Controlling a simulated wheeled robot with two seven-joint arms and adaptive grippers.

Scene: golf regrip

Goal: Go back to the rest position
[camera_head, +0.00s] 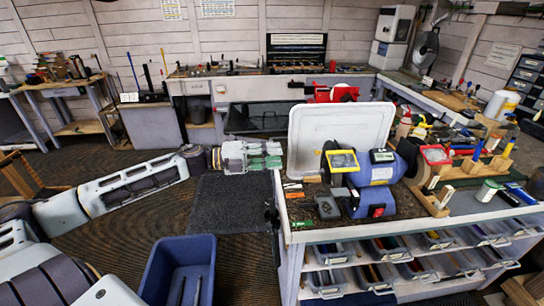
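My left arm reaches in from the left, and its gripper (266,157) hangs in front of the workbench's left edge, beside the white panel. Its pale, greenish fingers point right. No object shows in it, and the gap between its fingers is too small to judge. My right gripper is not in view.
The workbench (466,205) at right carries a blue bench grinder (377,168), a white upright panel (309,137), a wooden rack (432,201) and hand tools. Clear drawers (328,282) sit below. A blue bin (160,262) holding dark rods stands at the bottom. A dark mat (236,208) lies below my gripper.

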